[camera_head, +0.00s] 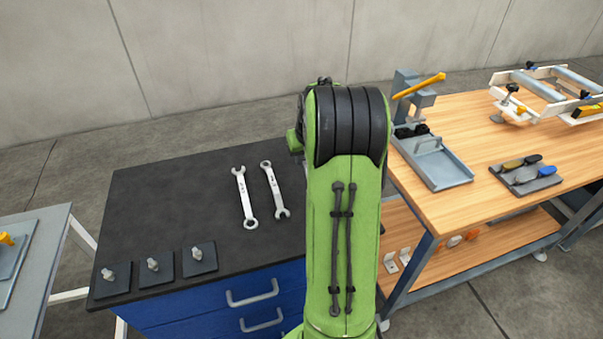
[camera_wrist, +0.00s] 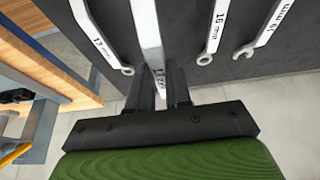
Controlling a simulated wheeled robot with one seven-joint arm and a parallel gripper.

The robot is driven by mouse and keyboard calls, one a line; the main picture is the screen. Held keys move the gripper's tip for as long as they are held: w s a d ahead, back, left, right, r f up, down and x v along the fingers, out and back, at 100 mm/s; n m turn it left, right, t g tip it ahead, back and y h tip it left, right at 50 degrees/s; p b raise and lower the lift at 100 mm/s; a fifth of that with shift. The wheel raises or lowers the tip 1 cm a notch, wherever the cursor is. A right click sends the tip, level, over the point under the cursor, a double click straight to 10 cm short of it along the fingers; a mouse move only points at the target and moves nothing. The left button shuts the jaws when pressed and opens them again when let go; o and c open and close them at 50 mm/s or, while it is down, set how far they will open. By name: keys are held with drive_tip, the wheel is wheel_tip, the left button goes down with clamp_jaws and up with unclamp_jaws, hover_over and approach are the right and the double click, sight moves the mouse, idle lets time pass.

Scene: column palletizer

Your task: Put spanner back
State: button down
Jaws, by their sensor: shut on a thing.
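In the wrist view, my gripper (camera_wrist: 162,76) is shut on a silver spanner (camera_wrist: 147,30), whose marking is partly covered by the fingers. The held spanner's upper end runs out of the picture. It is at or close above the dark tabletop; I cannot tell if it touches. A spanner marked 13 mm (camera_wrist: 97,36) lies to its left. Spanners marked 16 mm (camera_wrist: 215,28) and 19 mm (camera_wrist: 268,24) lie to its right. The head view shows two spanners (camera_head: 244,197) (camera_head: 273,190) on the dark tabletop (camera_head: 180,205). My green arm hides my gripper there.
Three dark plates with bolts (camera_head: 153,265) stand along the tabletop's front edge, above blue drawers (camera_head: 255,312). A wooden workbench (camera_head: 470,130) on the right carries a grey vise-like fixture (camera_head: 440,165) and a tool tray (camera_head: 527,176). The tabletop's back left is clear.

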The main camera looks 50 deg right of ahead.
wheel_tip(320, 180, down, 7)
drive_tip(key=shift+f+b, duration=0.1)
drive_tip(key=shift+b, duration=0.6)
drive_tip(key=c, duration=1.1)
unclamp_jaws()
drive_tip(key=shift+o, duration=0.2)
